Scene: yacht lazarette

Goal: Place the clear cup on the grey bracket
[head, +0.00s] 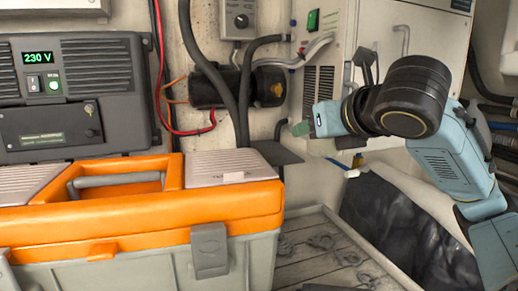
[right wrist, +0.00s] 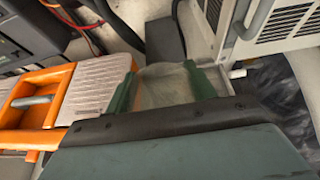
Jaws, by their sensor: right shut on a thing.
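The grey bracket (head: 277,153) is a dark flat plate standing out from the back wall, right of the orange toolbox. It also shows in the right wrist view (right wrist: 165,40), just beyond my fingers. My right gripper (head: 301,129) is to the right of the bracket and a little above it in the picture. In the right wrist view, my gripper's green fingers (right wrist: 163,88) are shut on the clear cup (right wrist: 165,84), which looks see-through and greyish between them. The cup is hard to make out in the head view. My left gripper is not in view.
An orange and grey toolbox (head: 140,212) fills the lower left. Black hoses and a black cylinder (head: 222,87) are above the bracket. A white vented cabinet (head: 372,40) stands behind my right arm. A slatted floor (head: 320,250) lies below.

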